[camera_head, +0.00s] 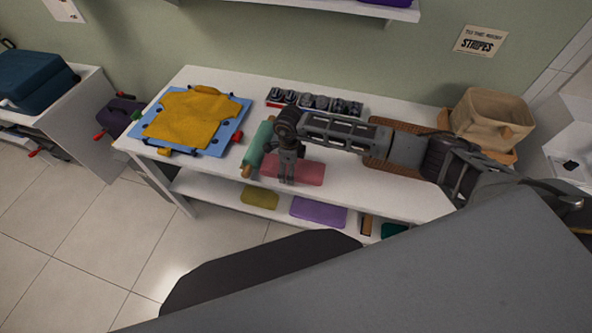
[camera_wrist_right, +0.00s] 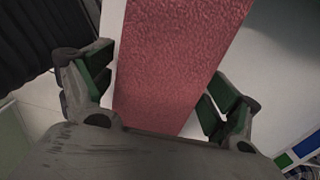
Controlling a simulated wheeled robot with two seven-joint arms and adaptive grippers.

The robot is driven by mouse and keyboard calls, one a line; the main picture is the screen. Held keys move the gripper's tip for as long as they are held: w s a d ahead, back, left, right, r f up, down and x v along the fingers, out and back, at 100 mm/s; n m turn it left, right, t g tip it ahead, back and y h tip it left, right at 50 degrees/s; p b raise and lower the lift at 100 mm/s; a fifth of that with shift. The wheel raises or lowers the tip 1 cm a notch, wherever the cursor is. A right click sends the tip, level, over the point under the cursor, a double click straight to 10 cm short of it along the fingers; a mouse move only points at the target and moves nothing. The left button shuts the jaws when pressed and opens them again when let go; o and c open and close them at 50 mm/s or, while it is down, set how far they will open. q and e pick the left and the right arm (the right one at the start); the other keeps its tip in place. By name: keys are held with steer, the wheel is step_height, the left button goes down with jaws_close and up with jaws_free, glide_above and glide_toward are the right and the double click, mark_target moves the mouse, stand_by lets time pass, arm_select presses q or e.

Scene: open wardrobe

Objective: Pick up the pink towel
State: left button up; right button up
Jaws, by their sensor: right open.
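The pink towel (camera_head: 312,173) is a flat folded strip on the white table, near its front edge. My right gripper (camera_head: 286,178) points down over the towel's left part and hides some of it. In the right wrist view the towel (camera_wrist_right: 178,60) runs between the two open fingers (camera_wrist_right: 158,105), one on each side of it. I cannot tell how high the fingertips are above the table. My left gripper is not in view.
A yellow shirt (camera_head: 187,117) lies on a blue board (camera_head: 228,128) at the left. A dark tray of small items (camera_head: 315,101) is behind. A tan basket (camera_head: 492,118) stands right. Folded cloths, one purple (camera_head: 318,212), lie on the lower shelf.

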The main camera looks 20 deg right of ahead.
steer(key=shift+f, duration=0.15)
stand_by(0.4)
steer(key=c, duration=0.7)
steer(key=shift+o, duration=1.1)
steer(key=shift+c, duration=1)
steer(key=shift+r+p, duration=1.75)
steer(key=shift+r, duration=1.8)
